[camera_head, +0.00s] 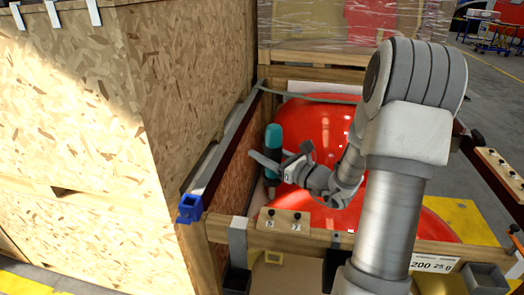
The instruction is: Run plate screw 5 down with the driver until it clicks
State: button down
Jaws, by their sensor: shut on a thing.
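My gripper (274,168) is shut on the driver (273,140), which has a teal upper body and a darker lower part. The driver stands about upright, with its lower end just above the left side of a small wooden plate (284,222) in the picture. The plate lies on the front beam of the crate and has two dark screws, a left one (271,212) and a right one (297,215). The markings below them are too small to read surely. I cannot tell whether the driver's tip touches the left screw.
A red glossy nosecone (310,125) fills the wooden crate behind my gripper. A tall chipboard crate (70,120) stands close on the left. Another plate with dark screws (500,170) sits on the right beam. A blue corner piece (190,208) is at the front left.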

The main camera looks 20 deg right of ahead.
dwell(0.3)
jog(key=shift+f+b, duration=2.6)
jog(key=shift+f, duration=0.2)
jog(key=shift+s+f+b, duration=0.1)
jog(key=shift+f+b, duration=0.8)
jog(key=shift+f, duration=0.25)
dwell(0.5)
